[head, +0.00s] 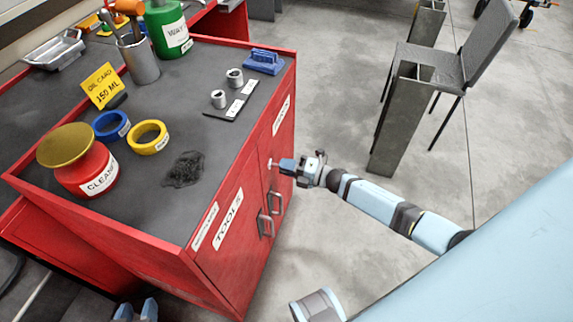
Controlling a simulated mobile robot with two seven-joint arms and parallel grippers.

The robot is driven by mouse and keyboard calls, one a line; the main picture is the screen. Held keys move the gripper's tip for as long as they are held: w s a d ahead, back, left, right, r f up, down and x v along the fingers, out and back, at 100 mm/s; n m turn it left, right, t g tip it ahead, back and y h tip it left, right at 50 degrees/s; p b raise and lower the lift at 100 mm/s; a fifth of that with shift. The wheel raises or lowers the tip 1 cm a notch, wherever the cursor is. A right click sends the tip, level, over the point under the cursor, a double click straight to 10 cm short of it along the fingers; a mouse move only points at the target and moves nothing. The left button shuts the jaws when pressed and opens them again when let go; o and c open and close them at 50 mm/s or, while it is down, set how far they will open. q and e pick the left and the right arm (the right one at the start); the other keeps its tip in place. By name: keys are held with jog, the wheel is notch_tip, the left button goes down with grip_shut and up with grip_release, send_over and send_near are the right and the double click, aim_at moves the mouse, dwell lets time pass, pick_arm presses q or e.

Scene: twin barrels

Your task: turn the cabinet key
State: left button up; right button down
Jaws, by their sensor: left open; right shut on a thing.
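The red cabinet (222,272) stands at the left, with a "TOOLS" label and two metal handles (268,213) on its doors. My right gripper (284,164) reaches the upper part of the door front from the right. It is shut on the small pale key (271,163) at the door; the key is mostly hidden by the fingers, so its angle cannot be told. My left gripper (136,311) is open and empty at the bottom edge, in front of the cabinet's near side and only partly in view.
The cabinet top carries a red cleaner tin (85,178), yellow (148,137) and blue (111,126) tape rolls, a dark rag (182,170), a tool cup (139,62) and a green bottle (169,30). A grey chair (470,60) stands at right.

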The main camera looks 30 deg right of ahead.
jog(key=shift+m, duration=0.4)
pick_arm(q)
jog(key=shift+a, duration=0.1)
pick_arm(e)
jog(key=c, duration=1.2)
grip_release()
jog(key=shift+o, duration=0.2)
pick_arm(q)
jog(key=shift+a+p, duration=0.1)
jog(key=shift+p, duration=0.65)
pick_arm(e)
jog(key=v, duration=1.3)
jog(key=shift+s+d, duration=0.2)
jog(key=shift+s, duration=0.1)
pick_arm(q)
jog(key=shift+s, duration=0.1)
